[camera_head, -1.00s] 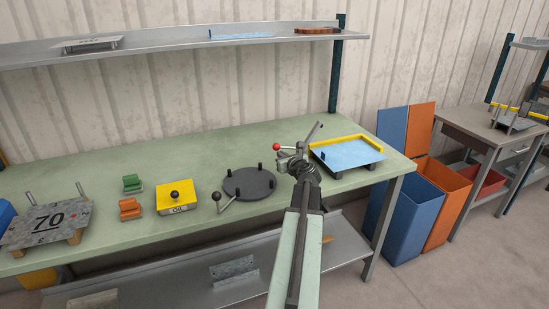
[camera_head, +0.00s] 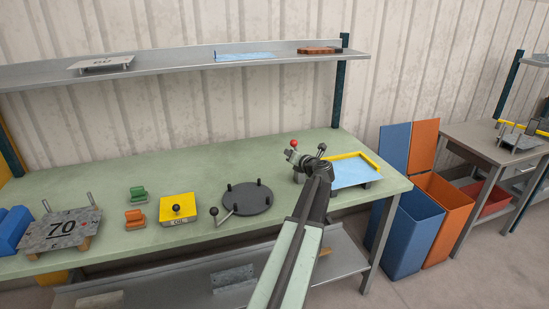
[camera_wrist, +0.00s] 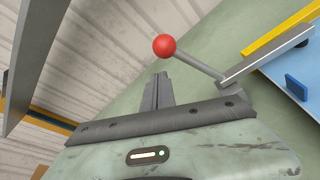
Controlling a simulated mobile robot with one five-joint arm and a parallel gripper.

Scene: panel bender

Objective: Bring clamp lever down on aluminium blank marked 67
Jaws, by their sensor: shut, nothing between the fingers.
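The clamp lever ends in a red ball (camera_head: 293,143), beside the far end of my arm; its foot is hidden there. In the wrist view the red ball (camera_wrist: 165,46) stands up on a thin rod from a grey bar (camera_wrist: 268,62). My gripper (camera_wrist: 158,88) is shut and empty, its tips below the ball in the picture and apart from it. In the head view my gripper is hard to tell from the clamp parts. A blue plate (camera_head: 352,172) with a yellow edge strip lies behind my arm. No marking 67 is readable.
A round black turntable (camera_head: 248,198), a yellow block (camera_head: 178,207) and a plate marked 70 (camera_head: 68,230) stand to the left on the green bench (camera_head: 200,172). A shelf (camera_head: 180,66) runs above. Blue and orange bins (camera_head: 410,232) stand at right.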

